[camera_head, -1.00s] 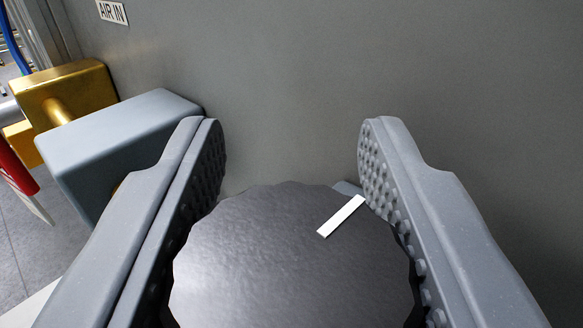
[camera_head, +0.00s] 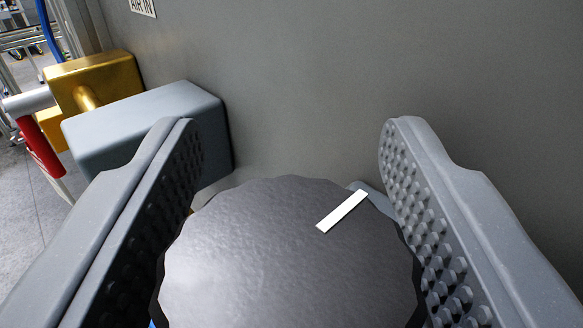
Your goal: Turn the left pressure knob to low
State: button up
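A large dark grey knob (camera_head: 270,255) with a scalloped edge fills the lower middle of the view. Its white pointer mark (camera_head: 342,211) slants toward the upper right. My gripper (camera_head: 290,130) has its two studded fingers spread on either side of the knob. The fingertips reach past the knob's face toward the panel. A gap shows at the upper edges between the fingers and the knob; lower down I cannot tell whether they touch. No low marking shows.
A grey panel (camera_head: 310,80) stands behind the knob. At left a grey block (camera_head: 150,125) and a brass fitting (camera_head: 95,75) stick out from it, close to the left finger. A red and white part (camera_head: 38,145) and a blue hose (camera_head: 48,30) are farther left.

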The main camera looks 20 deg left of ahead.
jog(key=shift+o, duration=0.2)
jog(key=shift+r, duration=0.1)
jog(key=shift+s+d, duration=0.2)
jog(key=shift+s, duration=0.3)
jog(key=b+v, duration=0.2)
jog(key=v, duration=1)
jog(key=shift+s, duration=0.35)
jog(key=shift+d, duration=0.1)
